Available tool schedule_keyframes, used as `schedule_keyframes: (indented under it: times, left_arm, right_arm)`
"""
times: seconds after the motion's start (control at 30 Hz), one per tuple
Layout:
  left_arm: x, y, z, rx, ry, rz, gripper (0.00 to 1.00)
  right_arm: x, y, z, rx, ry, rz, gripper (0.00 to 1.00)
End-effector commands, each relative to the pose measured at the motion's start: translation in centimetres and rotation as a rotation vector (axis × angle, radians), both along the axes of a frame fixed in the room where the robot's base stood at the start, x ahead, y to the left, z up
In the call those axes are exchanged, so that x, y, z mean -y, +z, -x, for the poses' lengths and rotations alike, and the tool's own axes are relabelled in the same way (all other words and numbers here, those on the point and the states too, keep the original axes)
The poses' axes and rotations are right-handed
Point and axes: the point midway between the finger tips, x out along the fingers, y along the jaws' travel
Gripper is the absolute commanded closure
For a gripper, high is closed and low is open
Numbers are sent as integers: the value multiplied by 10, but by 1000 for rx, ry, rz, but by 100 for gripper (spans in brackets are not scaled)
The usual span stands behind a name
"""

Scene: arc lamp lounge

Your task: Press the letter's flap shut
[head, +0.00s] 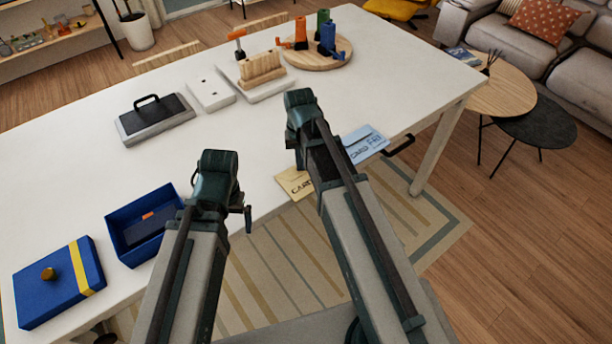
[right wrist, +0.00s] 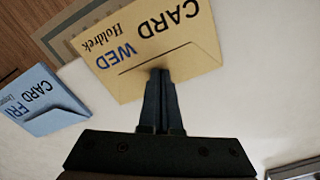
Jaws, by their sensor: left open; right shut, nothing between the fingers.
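A yellow envelope (head: 294,184) marked CARD WED lies at the table's near edge, beside a blue envelope (head: 366,142) marked CARD FRI. In the right wrist view, the yellow envelope (right wrist: 185,62) shows a creased flap line, and the blue envelope (right wrist: 42,100) lies to its left. My right gripper (right wrist: 160,78) is shut and empty, its tips at the yellow flap's point; I cannot tell whether they touch. In the head view, my right gripper (head: 299,158) is partly hidden by its arm. My left gripper (head: 222,200) is open and empty over the table's near edge.
An open blue box (head: 120,222) and its blue lid (head: 50,290) with a yellow band sit at the left. A dark-topped block with a handle (head: 155,115), white plates and a round wooden board (head: 318,58) stand farther back. The white table's (head: 235,120) middle is clear.

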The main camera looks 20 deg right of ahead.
Motion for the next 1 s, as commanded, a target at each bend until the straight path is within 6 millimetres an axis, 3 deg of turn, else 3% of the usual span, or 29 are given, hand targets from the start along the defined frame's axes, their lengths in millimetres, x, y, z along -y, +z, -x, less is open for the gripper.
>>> schedule_keyframes:
  times: [0.33,1.0]
  left_arm:
    - [0,4,0,0,0,0,0]
    - [0,56,0,0,-1,0,0]
  right_arm:
    - [0,4,2,-4,0,-1,100]
    - [0,56,0,-1,0,0,100]
